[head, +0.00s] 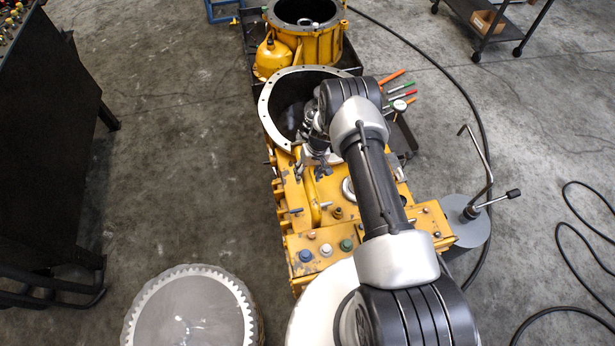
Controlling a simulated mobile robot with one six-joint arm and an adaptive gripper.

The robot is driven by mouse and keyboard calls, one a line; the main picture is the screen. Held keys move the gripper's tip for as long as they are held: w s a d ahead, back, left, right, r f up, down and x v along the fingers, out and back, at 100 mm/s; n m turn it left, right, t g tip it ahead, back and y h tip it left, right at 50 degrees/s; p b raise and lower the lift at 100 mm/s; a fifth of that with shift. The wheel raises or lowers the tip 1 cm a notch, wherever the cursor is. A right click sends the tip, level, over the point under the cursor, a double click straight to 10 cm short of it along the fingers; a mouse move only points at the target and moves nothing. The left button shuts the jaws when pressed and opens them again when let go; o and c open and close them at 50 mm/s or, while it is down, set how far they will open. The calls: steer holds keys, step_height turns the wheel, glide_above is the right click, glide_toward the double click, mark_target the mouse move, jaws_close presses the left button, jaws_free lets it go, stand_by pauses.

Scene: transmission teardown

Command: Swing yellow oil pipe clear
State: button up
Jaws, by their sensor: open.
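The yellow transmission housing (335,240) lies in the middle of the head view, with a large round bell opening (268,108) at its far end. A yellow pipe (313,203), apparently the oil pipe, runs lengthwise along the top of the housing, left of my forearm. My gripper (318,160) points down over the housing, just beyond the pipe's far end and by the near edge of the bell opening. It looks open, with nothing visible held. The fingertips are small and dark here, so I cannot tell whether they touch the pipe. My forearm hides the housing's right side.
A second yellow casing (318,45) stands behind. Coloured-handled tools (400,95) lie to the right. A grey round stand with a crank (468,222) is beside the housing. A toothed disc (190,310) is at front left.

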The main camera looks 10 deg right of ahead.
steer(key=shift+a+f, duration=0.1)
steer(key=shift+f, duration=0.25)
steer(key=shift+c, duration=0.2)
jaws_close()
stand_by(0.5)
